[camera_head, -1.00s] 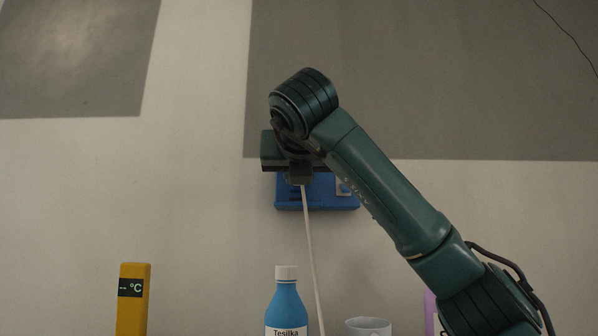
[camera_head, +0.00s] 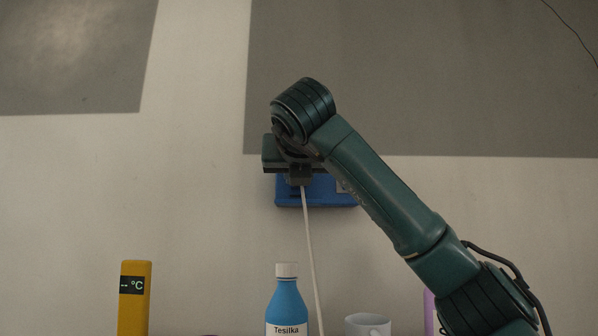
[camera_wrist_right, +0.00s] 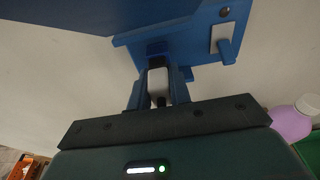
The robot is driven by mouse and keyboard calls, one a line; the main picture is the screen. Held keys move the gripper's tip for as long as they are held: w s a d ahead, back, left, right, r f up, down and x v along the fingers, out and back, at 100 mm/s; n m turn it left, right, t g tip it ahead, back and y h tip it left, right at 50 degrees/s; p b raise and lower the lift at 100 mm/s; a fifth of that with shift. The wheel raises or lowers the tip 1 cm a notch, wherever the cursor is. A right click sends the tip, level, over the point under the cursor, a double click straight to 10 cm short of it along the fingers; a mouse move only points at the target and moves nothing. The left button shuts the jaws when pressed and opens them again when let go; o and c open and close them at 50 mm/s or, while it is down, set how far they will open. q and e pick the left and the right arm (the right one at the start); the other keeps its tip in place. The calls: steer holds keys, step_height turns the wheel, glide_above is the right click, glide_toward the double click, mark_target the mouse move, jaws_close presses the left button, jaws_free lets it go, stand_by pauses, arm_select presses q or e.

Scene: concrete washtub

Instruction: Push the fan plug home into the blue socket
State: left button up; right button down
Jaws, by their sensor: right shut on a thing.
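The blue socket (camera_head: 335,196) is a box fixed to the wall, partly hidden behind my right arm. It shows close up in the right wrist view (camera_wrist_right: 190,72). My right gripper (camera_wrist_right: 158,92) is shut on the fan plug (camera_wrist_right: 158,84), a pale grey body between the two fingers. The plug's far end is at the socket's face; how deep it sits cannot be told. In the head view my right gripper (camera_head: 299,178) is in front of the socket's left part. The plug's white cable (camera_head: 309,250) hangs down from it. My left gripper is not in view.
A blue bottle (camera_head: 287,308) with a white cap, a grey mug (camera_head: 367,325) and a yellow thermometer (camera_head: 135,300) stand below. A pale plate with a blue lever (camera_wrist_right: 223,42) is on the socket's face. The wall left of the socket is clear.

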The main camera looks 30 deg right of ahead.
steer(key=shift+w+d, duration=0.1)
steer(key=c, duration=1.2)
jaws_free()
arm_select(q)
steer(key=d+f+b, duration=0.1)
steer(key=b, duration=0.3)
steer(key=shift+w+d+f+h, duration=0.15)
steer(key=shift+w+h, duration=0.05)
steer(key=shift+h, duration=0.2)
arm_select(e)
steer(key=v, duration=1.3)
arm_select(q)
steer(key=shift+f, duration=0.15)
